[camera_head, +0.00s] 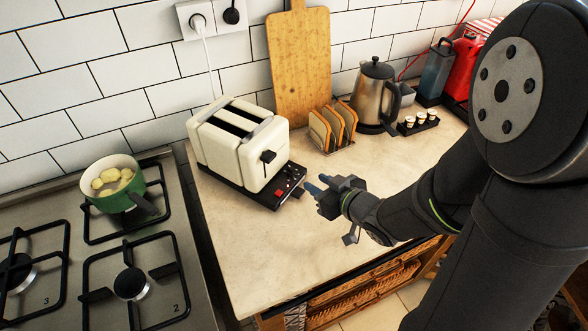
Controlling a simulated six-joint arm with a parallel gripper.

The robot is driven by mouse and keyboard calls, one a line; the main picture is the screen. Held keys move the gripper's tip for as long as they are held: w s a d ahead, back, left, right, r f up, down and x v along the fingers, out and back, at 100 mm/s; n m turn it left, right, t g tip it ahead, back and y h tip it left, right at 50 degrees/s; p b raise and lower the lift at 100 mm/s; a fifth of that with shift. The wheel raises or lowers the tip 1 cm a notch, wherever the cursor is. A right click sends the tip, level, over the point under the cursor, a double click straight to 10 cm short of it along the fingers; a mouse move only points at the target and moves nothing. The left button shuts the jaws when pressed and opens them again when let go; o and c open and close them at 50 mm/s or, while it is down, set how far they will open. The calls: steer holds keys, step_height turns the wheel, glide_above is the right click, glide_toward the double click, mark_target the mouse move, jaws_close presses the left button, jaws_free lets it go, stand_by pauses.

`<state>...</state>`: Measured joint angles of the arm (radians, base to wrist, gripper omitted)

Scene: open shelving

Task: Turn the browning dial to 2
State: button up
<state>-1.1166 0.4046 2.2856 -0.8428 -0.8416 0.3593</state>
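A cream two-slot toaster (238,143) stands on the counter on a black base, with a black lever (267,158) on its end. A black control panel (290,184) at the foot of that end carries a red button (279,193) and small light marks. The browning dial cannot be told apart clearly on this panel, and its setting is too small to read. My gripper (318,184) is just right of the panel, pointing left toward it.
A toast rack with bread (332,128), a kettle (377,97) and a tray of small cups (418,124) stand behind my gripper. A wooden board (300,65) leans on the wall. A hob with a green pot (118,185) is left. The front counter (262,262) is clear.

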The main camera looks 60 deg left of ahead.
mark_target(292, 169)
steer(key=x, duration=1.1)
steer(key=shift+a, duration=0.25)
jaws_close()
